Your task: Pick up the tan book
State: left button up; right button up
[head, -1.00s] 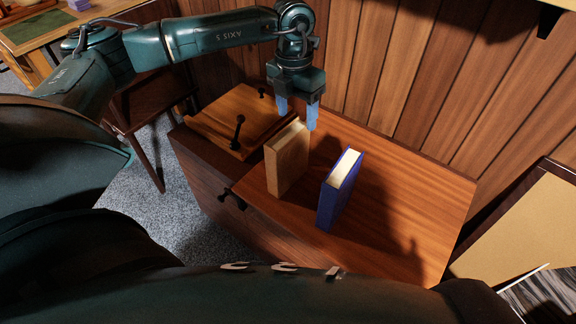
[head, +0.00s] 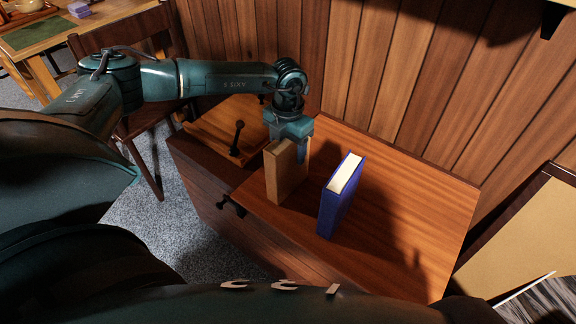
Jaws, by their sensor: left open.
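The tan book (head: 284,179) stands upright on the wooden cabinet top in the head view, left of a blue book. My left gripper (head: 290,150) has come down over the far upper part of the tan book. One finger shows at the book's right side. The other finger is hidden behind the book. The jaws are open around or beside it; whether they touch it I cannot tell. My right gripper is not in view.
The blue book (head: 340,195) stands upright just right of the tan book, with a narrow gap. A wooden panel with a dark handle (head: 237,138) lies to the left. The cabinet top (head: 410,215) is clear at right. A wood-paneled wall (head: 400,80) rises behind.

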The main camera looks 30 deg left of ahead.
pick_arm(q)
jog(key=shift+f, duration=0.4)
jog(key=shift+c, duration=0.2)
jog(key=shift+r, duration=0.1)
grip_shut()
